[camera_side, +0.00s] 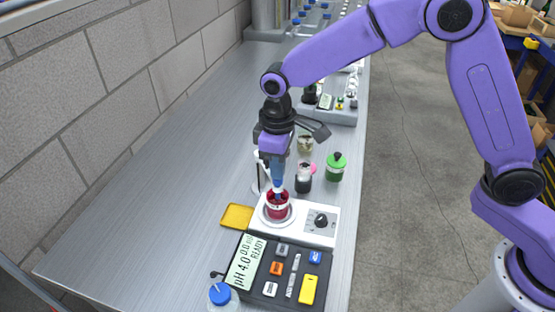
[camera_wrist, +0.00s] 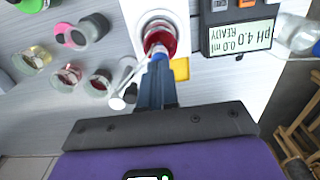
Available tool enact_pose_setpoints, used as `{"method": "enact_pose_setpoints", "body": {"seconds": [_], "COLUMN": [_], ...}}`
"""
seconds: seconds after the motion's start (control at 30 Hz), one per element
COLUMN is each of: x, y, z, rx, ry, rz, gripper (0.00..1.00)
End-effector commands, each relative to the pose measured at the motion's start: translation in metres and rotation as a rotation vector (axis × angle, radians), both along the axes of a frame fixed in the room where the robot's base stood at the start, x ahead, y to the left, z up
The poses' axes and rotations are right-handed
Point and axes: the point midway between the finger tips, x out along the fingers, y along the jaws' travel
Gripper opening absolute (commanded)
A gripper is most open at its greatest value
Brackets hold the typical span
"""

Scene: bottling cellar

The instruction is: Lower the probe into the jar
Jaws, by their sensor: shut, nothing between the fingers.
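The jar (camera_side: 277,209), holding red liquid, stands on a white stirrer (camera_side: 297,232) with a black knob. It also shows in the wrist view (camera_wrist: 160,36). My gripper (camera_side: 278,186) points down over the jar with its narrow blue fingers shut and empty. In the wrist view, the fingertips (camera_wrist: 157,62) are at the near side of the jar's rim. A small blue piece at the fingertips seems to top the probe, whose lower part I cannot make out. A white post with a thin arm (camera_wrist: 118,102) reaches toward the jar.
A meter (camera_side: 270,273) reading pH 4.0, 0.0 ml, READY sits in front. A yellow tray (camera_side: 236,216) lies left of the stirrer. A green jar (camera_side: 335,168) and a dark jar (camera_side: 303,184) stand behind. A blue-capped bottle (camera_side: 221,295) is at the front. The left bench is clear.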

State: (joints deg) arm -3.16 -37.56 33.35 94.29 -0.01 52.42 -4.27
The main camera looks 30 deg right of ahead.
Motion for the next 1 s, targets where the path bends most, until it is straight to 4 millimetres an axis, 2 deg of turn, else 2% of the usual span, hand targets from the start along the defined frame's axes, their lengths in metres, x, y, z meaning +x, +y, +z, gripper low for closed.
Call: {"method": "enact_pose_setpoints", "body": {"seconds": [0.8, 1.0], "x": [0.001, 0.000], "y": [0.001, 0.000], "z": [0.053, 0.060], "rx": [0.002, 0.001], "ry": [-0.002, -0.001], "rz": [0.000, 0.000], "gripper": [0.00, 0.00]}}
